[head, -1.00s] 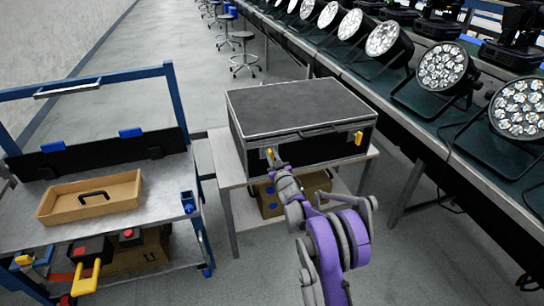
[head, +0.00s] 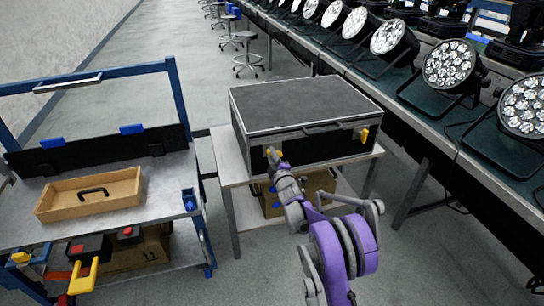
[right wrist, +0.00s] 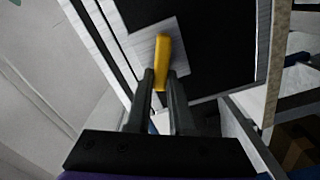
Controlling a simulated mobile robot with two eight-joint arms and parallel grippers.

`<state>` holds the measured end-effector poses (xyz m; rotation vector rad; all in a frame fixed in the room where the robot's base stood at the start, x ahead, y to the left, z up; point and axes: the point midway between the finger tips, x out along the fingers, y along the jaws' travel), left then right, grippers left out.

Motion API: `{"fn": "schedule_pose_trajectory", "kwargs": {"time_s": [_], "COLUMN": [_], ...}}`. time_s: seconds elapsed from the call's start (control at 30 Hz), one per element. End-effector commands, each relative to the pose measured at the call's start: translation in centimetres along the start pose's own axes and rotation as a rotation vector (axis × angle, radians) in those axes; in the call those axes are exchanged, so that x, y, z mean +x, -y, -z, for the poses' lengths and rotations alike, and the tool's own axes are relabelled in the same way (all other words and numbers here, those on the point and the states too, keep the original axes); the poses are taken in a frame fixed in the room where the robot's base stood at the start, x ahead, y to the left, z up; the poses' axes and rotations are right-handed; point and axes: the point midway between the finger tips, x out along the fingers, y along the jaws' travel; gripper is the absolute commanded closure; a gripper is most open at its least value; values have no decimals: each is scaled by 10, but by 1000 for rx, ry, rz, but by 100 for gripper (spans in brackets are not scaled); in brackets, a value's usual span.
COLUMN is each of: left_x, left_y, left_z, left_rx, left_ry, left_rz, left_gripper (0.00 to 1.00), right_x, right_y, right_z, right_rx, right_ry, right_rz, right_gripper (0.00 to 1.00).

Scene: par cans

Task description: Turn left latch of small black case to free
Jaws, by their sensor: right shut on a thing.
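The small black case (head: 300,105) has a dark top and pale metal edges and stands closed on a small table. Its yellow left latch (head: 268,152) is on the front face and is partly hidden by my right gripper (head: 274,160). In the right wrist view, the latch (right wrist: 162,50) is a long yellow tab on a pale metal plate, standing nearly upright in the picture. The fingers of my right gripper (right wrist: 162,82) are shut on its lower end. The yellow right latch (head: 364,135) is at the front's right side. My left gripper is not in view.
A cart (head: 165,205) with a wooden drawer (head: 105,193) stands to the left. A long bench (head: 415,115) with several stage lights runs along the right. The case's table (head: 232,165) has a brown box (head: 285,203) below.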

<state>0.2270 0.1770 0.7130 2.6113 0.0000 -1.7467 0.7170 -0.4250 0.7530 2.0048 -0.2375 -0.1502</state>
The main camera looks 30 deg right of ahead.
Motion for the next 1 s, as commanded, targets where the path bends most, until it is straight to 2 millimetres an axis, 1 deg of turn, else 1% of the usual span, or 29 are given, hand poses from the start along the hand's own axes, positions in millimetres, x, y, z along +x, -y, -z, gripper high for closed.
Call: {"fn": "schedule_pose_trajectory", "kwargs": {"time_s": [0.2,0.5,0.7,1.0], "left_x": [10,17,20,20], "left_y": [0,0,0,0], "left_z": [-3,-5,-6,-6], "left_rx": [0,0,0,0], "left_ry": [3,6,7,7], "left_rz": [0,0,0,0], "left_gripper": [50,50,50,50], "right_x": [0,0,0,0], "right_y": [5,8,9,9], "right_z": [0,-1,-2,-2], "right_rx": [-189,-373,-436,-462], "right_ry": [-1,-1,-1,-1], "right_rz": [1,0,0,1], "right_gripper": [100,100,100,100]}}
